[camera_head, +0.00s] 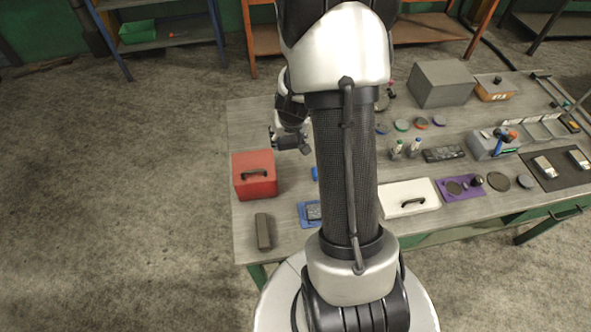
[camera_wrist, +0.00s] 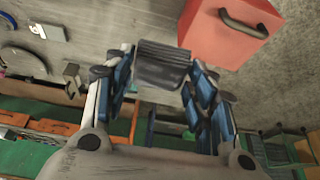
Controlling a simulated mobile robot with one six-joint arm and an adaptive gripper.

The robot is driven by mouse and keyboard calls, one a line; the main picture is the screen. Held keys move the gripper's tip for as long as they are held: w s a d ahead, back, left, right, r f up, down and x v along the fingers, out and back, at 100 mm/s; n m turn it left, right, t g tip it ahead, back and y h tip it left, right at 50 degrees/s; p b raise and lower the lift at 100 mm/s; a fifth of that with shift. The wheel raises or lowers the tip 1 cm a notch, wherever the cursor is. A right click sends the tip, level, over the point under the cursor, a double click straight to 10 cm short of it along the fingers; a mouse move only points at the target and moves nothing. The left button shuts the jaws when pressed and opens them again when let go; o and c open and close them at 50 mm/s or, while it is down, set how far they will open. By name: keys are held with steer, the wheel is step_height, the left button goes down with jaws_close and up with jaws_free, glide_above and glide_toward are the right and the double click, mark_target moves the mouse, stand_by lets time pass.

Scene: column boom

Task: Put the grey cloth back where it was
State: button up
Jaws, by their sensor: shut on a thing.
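My gripper (camera_wrist: 163,82) is shut on a dark grey, ridged bundle, which looks like the grey cloth (camera_wrist: 163,62), held between its blue-sided fingers in the wrist view. In the head view, my gripper (camera_head: 292,143) is over the left part of the workbench (camera_head: 240,128), behind the red box (camera_head: 254,180). The held cloth is small and dark there and hard to make out. The red box with its dark handle also shows at the upper right of the wrist view (camera_wrist: 212,38). I cannot tell the cloth's height above the bench.
A dark grey block (camera_head: 263,231) lies at the bench's front left. A blue tray (camera_head: 304,214) is partly hidden by my arm. A white box (camera_head: 408,197), bottles (camera_head: 414,147) and a large grey box (camera_head: 441,84) stand to the right. Bare bench surrounds the gripper's left side.

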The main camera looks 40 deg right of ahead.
steer(key=shift+s+d+f+m, duration=0.2)
steer(key=shift+s+d, duration=0.1)
steer(key=shift+d, duration=0.2)
steer(key=shift+s+d+f+m, duration=0.1)
steer(key=shift+s+d+f, duration=0.15)
steer(key=shift+d, duration=0.25)
step_height(320, 180, down, 14)
steer(key=b, duration=1.4)
steer(key=shift+f+b, duration=0.2)
steer(key=shift+b, duration=0.1)
steer(key=shift+f+b, duration=2.35)
steer(key=shift+f, duration=0.2)
steer(key=o, duration=1)
